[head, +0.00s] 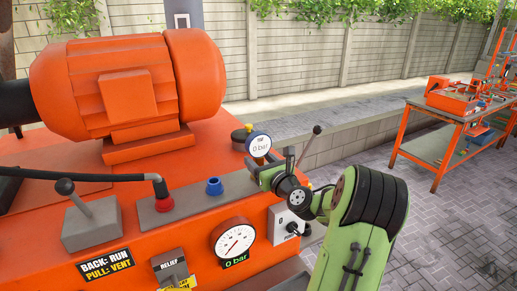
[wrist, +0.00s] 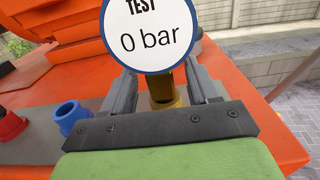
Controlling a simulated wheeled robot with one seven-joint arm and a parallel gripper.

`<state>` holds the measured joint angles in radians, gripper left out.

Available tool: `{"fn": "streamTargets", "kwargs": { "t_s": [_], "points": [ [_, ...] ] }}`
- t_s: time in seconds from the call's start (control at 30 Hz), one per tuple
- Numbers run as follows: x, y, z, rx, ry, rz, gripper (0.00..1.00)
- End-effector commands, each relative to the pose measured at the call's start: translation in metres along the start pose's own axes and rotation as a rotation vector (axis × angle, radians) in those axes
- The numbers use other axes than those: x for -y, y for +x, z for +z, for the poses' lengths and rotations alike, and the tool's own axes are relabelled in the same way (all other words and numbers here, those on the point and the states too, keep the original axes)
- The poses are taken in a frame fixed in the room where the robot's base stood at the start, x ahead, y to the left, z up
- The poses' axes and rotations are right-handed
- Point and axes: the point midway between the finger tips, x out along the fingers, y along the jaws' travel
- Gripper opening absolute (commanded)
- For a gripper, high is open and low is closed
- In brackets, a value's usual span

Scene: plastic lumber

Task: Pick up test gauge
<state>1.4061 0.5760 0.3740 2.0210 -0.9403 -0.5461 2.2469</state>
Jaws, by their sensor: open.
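The test gauge (head: 258,145) has a round white face with a blue rim, reading "0 bar". It stands upright at the right end of the grey strip on the orange machine. In the wrist view the test gauge (wrist: 150,32) is close up, with its brass stem between the two grey fingers. My gripper (head: 262,172) is at the gauge's stem, just below the face. In the wrist view my gripper (wrist: 165,95) has a finger on each side of the stem. Whether the fingers touch the stem is hard to see.
A blue fitting (head: 214,186) and a red hose fitting (head: 163,195) stand left of the gauge. A lever (head: 87,213), a yellow-topped cap (head: 240,136) and a dial (head: 234,241) are nearby. An orange workbench (head: 455,128) stands right across open paving (head: 440,225).

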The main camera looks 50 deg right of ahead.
Motion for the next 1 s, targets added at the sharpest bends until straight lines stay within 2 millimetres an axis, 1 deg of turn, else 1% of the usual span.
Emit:
{"fn": "streamTargets", "kwargs": {
  "t_s": [0.03,0.1,0.27,0.3,0.47,0.6,0.67,0.7,0.9,0.97,1.0],
  "points": [
    [-0.001,0.007,0.002,0.001,-0.001,0.002,0.6],
    [0.0,0.012,0.001,0.0,0.0,0.0,0.6],
    [0.0,0.012,0.0,-0.001,-0.001,-0.001,0.6],
    [0.0,0.012,0.0,-0.001,-0.001,-0.001,0.58],
    [0.0,0.012,0.0,-0.001,-0.001,-0.001,0.34],
    [0.0,0.012,0.0,-0.001,-0.001,-0.001,0.12],
    [0.0,0.011,0.0,-0.001,-0.001,-0.001,0.03],
    [0.0,0.011,0.0,-0.001,-0.001,-0.001,0.0],
    [0.0,0.011,0.001,0.001,-0.001,0.0,0.0],
    [0.0,0.012,0.005,0.001,-0.003,0.0,0.0],
    [0.0,0.012,0.011,0.002,-0.005,0.0,0.0]
  ]
}}
